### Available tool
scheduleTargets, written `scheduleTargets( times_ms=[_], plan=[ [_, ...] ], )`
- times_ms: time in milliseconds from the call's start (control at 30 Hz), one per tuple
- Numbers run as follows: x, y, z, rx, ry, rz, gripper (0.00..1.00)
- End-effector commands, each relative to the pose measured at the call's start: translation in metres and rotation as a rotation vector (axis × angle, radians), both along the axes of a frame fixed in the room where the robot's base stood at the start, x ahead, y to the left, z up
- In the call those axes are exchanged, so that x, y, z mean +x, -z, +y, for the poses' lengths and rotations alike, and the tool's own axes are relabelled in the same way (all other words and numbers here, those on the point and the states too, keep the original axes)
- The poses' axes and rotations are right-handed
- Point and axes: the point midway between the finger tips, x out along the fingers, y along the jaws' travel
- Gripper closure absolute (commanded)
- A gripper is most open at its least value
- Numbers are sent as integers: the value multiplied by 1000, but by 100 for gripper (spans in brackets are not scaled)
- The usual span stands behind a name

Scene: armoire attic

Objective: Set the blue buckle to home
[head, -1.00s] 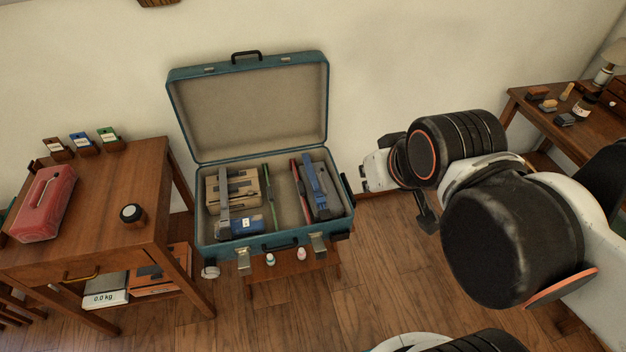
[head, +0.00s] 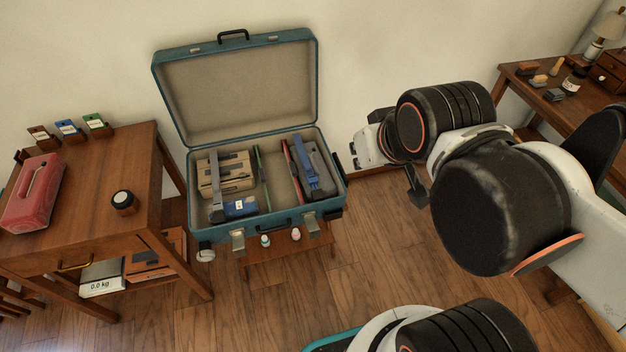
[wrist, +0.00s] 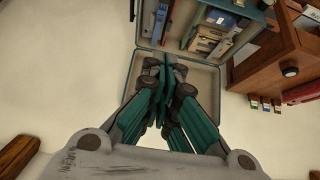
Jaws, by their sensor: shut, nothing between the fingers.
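A long blue strap-like piece (head: 312,172) lies over a grey block in the right half of the open teal suitcase (head: 268,229). A blue box with a white label (head: 240,208) lies in the left front of the suitcase, beside a grey bar. I cannot tell for certain which of these is the blue buckle. The front rim carries two metal latches (head: 238,239) (head: 313,225). My gripper (wrist: 163,66) shows in the wrist view with its teal fingers together and empty. Part of the suitcase lies beyond the fingers there. In the head view my arm is right of the suitcase.
Another desk (head: 520,95) stands at right.

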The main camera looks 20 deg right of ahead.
Motion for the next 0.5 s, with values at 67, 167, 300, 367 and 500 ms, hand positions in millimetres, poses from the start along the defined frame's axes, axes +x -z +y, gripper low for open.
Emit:
scheduleTargets(
  times_ms=[67, 167, 300, 367, 500],
  plan=[
    [2, 0, 0, 0, 0, 1, 100],
    [8, -1, 0, 0, 0, 6, 100],
    [26, -2, 0, 0, 0, 18, 100],
    [36, -2, 0, 0, 0, 26, 100],
    [60, 1, 0, 0, 0, 44, 100]
  ],
)
